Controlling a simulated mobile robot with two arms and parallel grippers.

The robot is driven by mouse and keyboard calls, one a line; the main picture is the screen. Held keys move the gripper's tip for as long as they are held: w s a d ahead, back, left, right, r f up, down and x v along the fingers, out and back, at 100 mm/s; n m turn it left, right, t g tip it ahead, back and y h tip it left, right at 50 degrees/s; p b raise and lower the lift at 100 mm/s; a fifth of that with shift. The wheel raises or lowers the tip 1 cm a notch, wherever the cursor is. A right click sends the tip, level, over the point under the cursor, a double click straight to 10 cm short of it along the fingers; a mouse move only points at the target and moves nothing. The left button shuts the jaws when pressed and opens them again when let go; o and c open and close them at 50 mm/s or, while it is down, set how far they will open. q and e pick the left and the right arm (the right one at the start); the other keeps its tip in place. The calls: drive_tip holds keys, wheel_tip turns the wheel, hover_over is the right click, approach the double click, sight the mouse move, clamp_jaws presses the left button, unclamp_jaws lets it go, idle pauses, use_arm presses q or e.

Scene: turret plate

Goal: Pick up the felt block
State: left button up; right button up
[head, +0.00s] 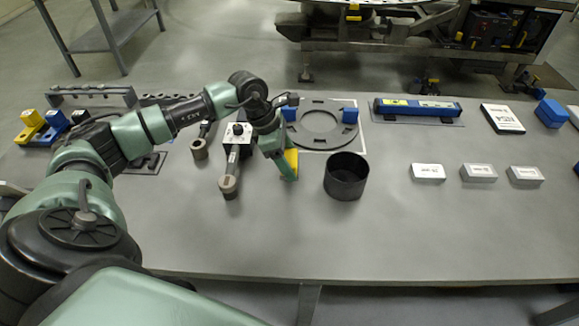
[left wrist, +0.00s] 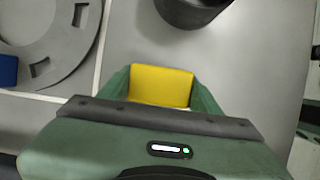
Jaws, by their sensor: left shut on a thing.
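The felt block is most likely the yellow block (left wrist: 161,86) held between the green fingers of my left gripper (left wrist: 162,90) in the left wrist view. In the head view the yellow block (head: 291,158) shows at the fingertips of my left gripper (head: 285,165), low over the grey table (head: 300,225). I cannot tell whether the block touches the table. My right gripper is not in view.
A black round cup (head: 346,178) stands just right of my left gripper. Behind are a grey ring plate (head: 322,148) and blue blocks (head: 350,115). Labelled white boxes (head: 428,172) are to the right. The front of the table is clear.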

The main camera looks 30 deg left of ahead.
sight(289, 157)
use_arm(q)
wheel_tip(289, 157, up, 18)
drive_tip(key=b, duration=0.2)
drive_tip(key=shift+b, duration=0.4)
drive_tip(key=o, duration=0.8)
drive_tip(key=c, duration=0.5)
drive_tip(key=shift+f, duration=0.1)
drive_tip(key=shift+c, duration=0.4)
